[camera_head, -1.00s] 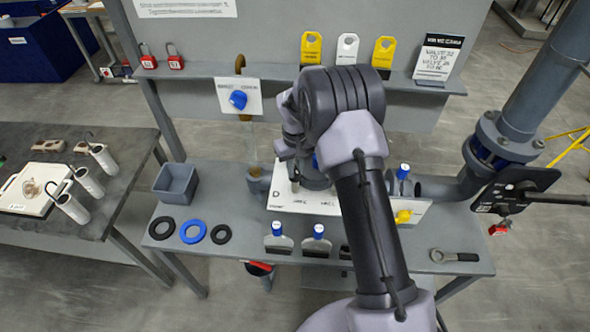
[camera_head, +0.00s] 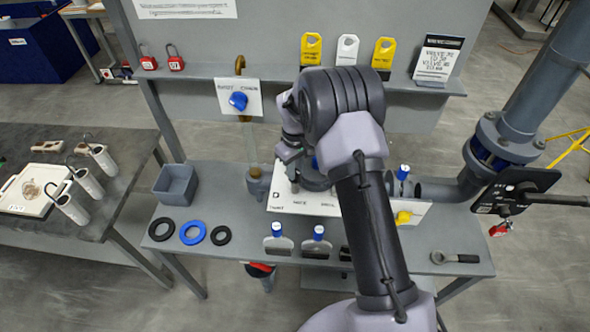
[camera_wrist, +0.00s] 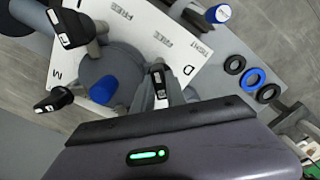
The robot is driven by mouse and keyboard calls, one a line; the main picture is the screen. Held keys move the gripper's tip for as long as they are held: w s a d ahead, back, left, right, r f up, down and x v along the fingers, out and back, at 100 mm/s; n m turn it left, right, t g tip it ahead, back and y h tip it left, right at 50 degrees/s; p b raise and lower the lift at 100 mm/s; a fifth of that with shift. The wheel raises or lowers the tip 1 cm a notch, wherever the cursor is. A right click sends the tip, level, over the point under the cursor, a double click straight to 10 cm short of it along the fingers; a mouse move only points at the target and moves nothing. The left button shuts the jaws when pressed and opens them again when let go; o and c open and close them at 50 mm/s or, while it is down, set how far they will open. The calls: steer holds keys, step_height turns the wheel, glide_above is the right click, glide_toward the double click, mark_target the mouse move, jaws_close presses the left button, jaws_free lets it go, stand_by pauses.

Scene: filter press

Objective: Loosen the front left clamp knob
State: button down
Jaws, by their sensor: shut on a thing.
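In the wrist view, the front left clamp knob (camera_wrist: 158,76) is a black bar with a white mark, near the letter D on a white card. My gripper (camera_wrist: 164,92) reaches out from its dark body and its grey fingers are closed around this knob. Two similar black knobs, one at the upper left (camera_wrist: 68,27) and one at the left (camera_wrist: 54,101), stand apart from my gripper. The white card (camera_wrist: 150,30) carries the words FREE and TIGHT. In the head view my gripper (camera_head: 293,178) is above the card's left part, and my arm hides most of the clamp.
A grey tray (camera_head: 176,184) and several rings, one a blue ring (camera_head: 193,232), lie left on the bench. Two blue-topped scrapers (camera_head: 277,240) stand at the front edge.

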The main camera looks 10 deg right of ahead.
steer(key=shift+w+r, duration=0.1)
steer(key=c, duration=1.4)
jaws_free()
steer(key=shift+o, duration=0.2)
step_height(320, 180, up, 17)
steer(key=p, duration=0.1)
steer(key=shift+r, duration=0.2)
steer(key=s+a+f+m+t+y+b, duration=0.15)
steer(key=s+m+t+b, duration=0.35)
steer(key=s+b, duration=1.35)
steer(key=s+a+f+m+b, duration=0.1)
steer(key=s+f+m+b, duration=0.1)
steer(key=s+f, duration=0.3)
steer(key=s+a+f+m+b, duration=0.1)
steer(key=s+f+m+b, duration=0.2)
steer(key=s, duration=0.6)
steer(key=shift+s+f+t+b, duration=0.2)
steer(key=shift+f+t+b, duration=0.2)
steer(key=shift+f, duration=0.45)
